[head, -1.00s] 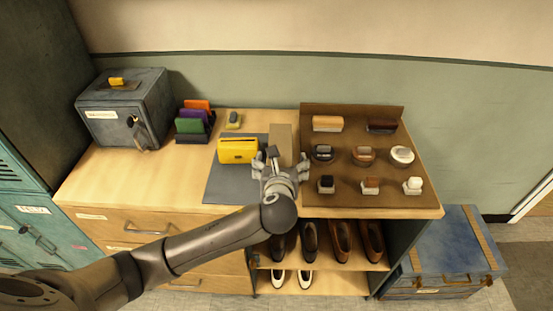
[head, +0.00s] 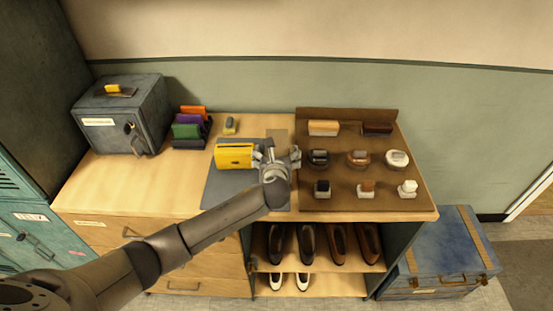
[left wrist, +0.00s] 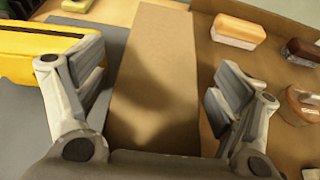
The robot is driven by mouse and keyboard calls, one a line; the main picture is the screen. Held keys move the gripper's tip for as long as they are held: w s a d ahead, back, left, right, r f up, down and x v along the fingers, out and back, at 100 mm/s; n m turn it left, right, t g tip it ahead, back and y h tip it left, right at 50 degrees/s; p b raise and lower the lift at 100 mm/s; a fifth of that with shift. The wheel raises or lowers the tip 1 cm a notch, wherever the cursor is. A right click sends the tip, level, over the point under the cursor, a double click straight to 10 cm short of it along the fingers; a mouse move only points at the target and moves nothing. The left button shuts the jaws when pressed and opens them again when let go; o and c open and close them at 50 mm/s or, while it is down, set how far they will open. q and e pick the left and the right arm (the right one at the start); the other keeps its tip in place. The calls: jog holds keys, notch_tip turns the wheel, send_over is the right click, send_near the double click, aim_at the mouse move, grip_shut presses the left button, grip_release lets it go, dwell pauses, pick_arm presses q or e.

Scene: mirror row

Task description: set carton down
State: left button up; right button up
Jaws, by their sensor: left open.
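A plain brown carton (left wrist: 158,75) stands between the spread fingers of my left gripper (left wrist: 158,90) in the left wrist view, with a gap on each side. In the head view the top of the carton (head: 277,135) shows just behind my left gripper (head: 277,158), which hides most of it. The carton is on the counter at the right part of the grey mat (head: 222,190), beside the brown display board. My left gripper is open. My right gripper is not in view.
A yellow wallet-like item (head: 235,156) is close on the left. The brown board (head: 345,190) with several brushes is close on the right. A grey safe (head: 125,115) and a coloured file rack (head: 190,130) stand farther left. Bare counter (head: 140,185) lies left of the mat.

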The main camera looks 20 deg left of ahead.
pick_arm(q)
jog(key=shift+w+f, duration=0.15)
jog(key=shift+w, duration=0.15)
jog(key=shift+a, duration=0.1)
jog(key=c, duration=1.6)
jog(key=shift+c, duration=1)
